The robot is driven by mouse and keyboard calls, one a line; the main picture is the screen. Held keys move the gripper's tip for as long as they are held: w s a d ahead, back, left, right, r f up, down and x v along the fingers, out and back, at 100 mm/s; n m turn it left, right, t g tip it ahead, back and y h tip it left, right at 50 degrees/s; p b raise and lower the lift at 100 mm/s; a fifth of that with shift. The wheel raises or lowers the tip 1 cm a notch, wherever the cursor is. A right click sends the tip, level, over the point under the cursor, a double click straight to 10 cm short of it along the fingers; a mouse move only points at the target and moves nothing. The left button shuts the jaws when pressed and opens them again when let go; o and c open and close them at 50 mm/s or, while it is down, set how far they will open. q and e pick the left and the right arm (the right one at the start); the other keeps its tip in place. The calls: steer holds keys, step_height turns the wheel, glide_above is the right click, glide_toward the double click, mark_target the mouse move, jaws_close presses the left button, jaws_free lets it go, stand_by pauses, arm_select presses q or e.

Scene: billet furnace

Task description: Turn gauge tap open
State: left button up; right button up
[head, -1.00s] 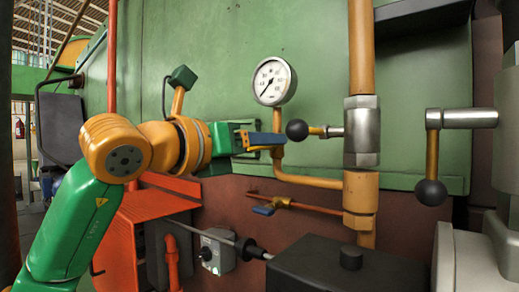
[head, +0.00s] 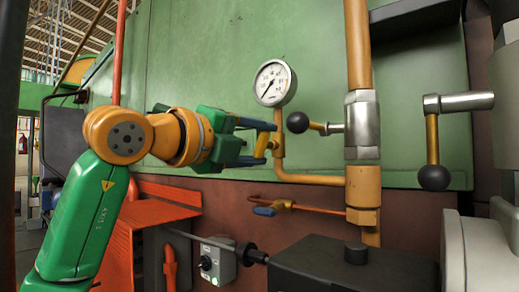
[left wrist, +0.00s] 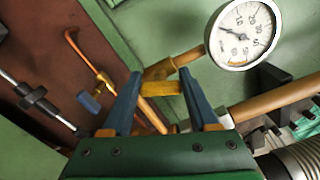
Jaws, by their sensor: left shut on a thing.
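The pressure gauge (head: 275,83) is white-faced and stands on a thin orange pipe against the green panel. The yellow gauge tap (head: 262,146) is on that pipe below the gauge. My left gripper (head: 266,141) comes in from the left with its blue fingers at the tap. In the left wrist view the yellow tap handle (left wrist: 161,88) lies crosswise between the fingers (left wrist: 160,82), which are shut on it. The gauge (left wrist: 243,33) shows at the upper right there. The tap body is partly hidden by the fingers. My right gripper is not in view.
A black ball-ended lever (head: 297,122) sits just right of the tap, by the thick orange pipe (head: 359,45). A blue-handled tap (head: 264,211) is on a copper pipe below. A grey switch box (head: 217,263) and an orange-red cover (head: 150,210) are lower left.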

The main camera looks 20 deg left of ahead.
arm_select(q)
steer(key=shift+n+b, duration=0.6)
steer(key=shift+n, duration=1.6)
steer(key=shift+f, duration=0.1)
steer(key=o, duration=1.4)
steer(key=shift+a, duration=0.1)
steer(key=b+v, duration=0.3)
steer(key=v, duration=0.4)
